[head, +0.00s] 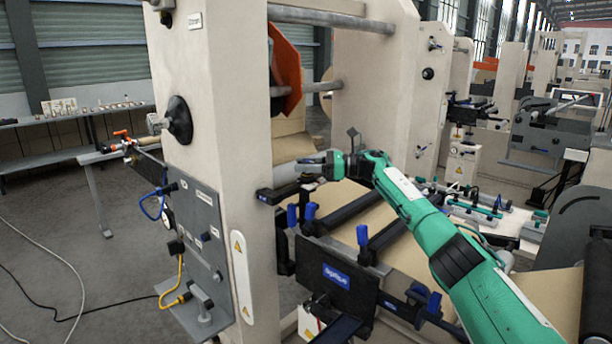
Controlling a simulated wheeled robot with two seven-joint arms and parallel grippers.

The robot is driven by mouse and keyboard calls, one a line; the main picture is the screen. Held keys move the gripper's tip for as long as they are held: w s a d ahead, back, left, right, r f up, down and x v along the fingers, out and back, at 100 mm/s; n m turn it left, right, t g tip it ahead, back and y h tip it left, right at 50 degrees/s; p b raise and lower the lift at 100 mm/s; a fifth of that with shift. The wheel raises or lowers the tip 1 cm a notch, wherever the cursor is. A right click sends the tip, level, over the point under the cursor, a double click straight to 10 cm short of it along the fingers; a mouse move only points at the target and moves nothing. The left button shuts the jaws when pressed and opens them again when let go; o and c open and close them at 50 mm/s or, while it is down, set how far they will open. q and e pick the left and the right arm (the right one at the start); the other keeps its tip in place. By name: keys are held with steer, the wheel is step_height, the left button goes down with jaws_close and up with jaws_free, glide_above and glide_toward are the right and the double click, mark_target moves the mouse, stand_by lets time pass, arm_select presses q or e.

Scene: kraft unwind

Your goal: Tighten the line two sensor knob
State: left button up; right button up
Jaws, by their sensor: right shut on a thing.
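My right arm, green with white and black parts, comes in from the lower right. It reaches over the rollers to the machine's beige upright. My right gripper (313,163) is small and dark at the end of it, close to the right side of the upright, above a black bracket (285,190). It is shut on a knob there, but its fingers and the arm's wrist hide most of it. I cannot read any line number on it. Blue-handled knobs (309,214) stand just below and apart from the gripper. My left gripper is not in view.
A grey control panel (205,255) with cables is on the upright's front face. Black rollers (352,207) and brown paper web lie below my arm. An orange disc (287,75) and a steel bar are above. A bench (75,155) stands at the far left; open floor lies before it.

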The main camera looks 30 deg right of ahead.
steer(key=shift+f, duration=0.55)
steer(key=shift+g+b, duration=0.3)
steer(key=shift+r+n, duration=0.1)
steer(key=shift+n, duration=0.2)
steer(key=o, duration=0.8)
steer(key=shift+o, duration=0.6)
steer(key=shift+w, duration=0.1)
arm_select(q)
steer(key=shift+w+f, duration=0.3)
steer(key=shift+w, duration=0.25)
arm_select(e)
steer(key=shift+r, duration=0.15)
